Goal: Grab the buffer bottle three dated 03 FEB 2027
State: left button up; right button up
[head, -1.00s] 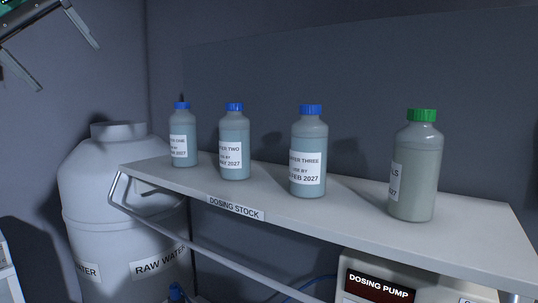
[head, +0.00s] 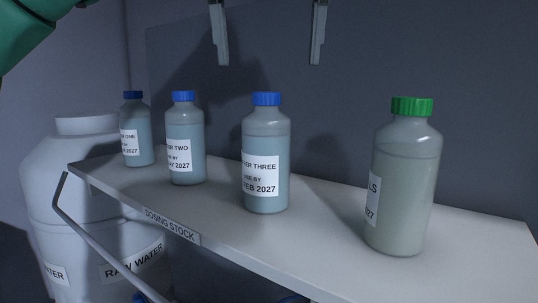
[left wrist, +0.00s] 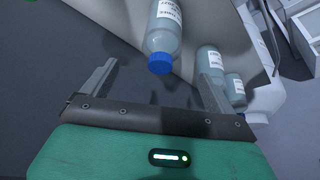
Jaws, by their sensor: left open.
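The buffer bottle three (head: 265,155) stands upright on the shelf, blue-capped, with a white label reading "...ER THREE" and "...FEB 2027"; the day is not readable. My left gripper (head: 268,50) is open and empty, its two fingers hanging above this bottle's cap and apart from it in the head view. In the left wrist view, the gripper (left wrist: 152,85) is open and a blue-capped bottle (left wrist: 163,35) shows beyond and between its fingers. My right gripper is not in view.
Blue-capped buffer bottle two (head: 185,140) and buffer bottle one (head: 137,130) stand to the left on the shelf (head: 330,240). A green-capped bottle (head: 405,190) stands to the right. A raw water tank (head: 85,200) is below left. A wall is behind.

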aim_at(270, 93)
pick_arm(q)
jog(key=x, duration=0.5)
jog(key=shift+w+r+p, duration=0.15)
jog(key=shift+w+p, duration=0.2)
jog(key=shift+w+d+f, duration=0.2)
jog(key=shift+w+f, duration=0.05)
jog(key=shift+f, duration=0.2)
jog(key=shift+w+d+f, duration=0.15)
jog(key=shift+w+f, duration=0.15)
jog(key=shift+f, duration=0.15)
jog(key=shift+s+a+f+p, duration=0.15)
jog(key=shift+a+p, duration=0.1)
jog(key=shift+p, duration=0.3)
jog(key=x, duration=0.1)
jog(key=p+x, duration=0.1)
jog(key=x, duration=0.1)
jog(key=p+x, duration=0.1)
jog(key=shift+a+f, duration=0.1)
jog(key=shift+a, duration=0.25)
jog(key=shift+w+f, duration=0.25)
jog(key=shift+s, duration=0.15)
jog(key=shift+c, duration=1.1)
jog(key=c, duration=1.6)
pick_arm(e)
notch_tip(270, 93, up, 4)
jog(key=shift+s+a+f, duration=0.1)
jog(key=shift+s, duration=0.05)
pick_arm(q)
jog(key=shift+c, duration=0.2)
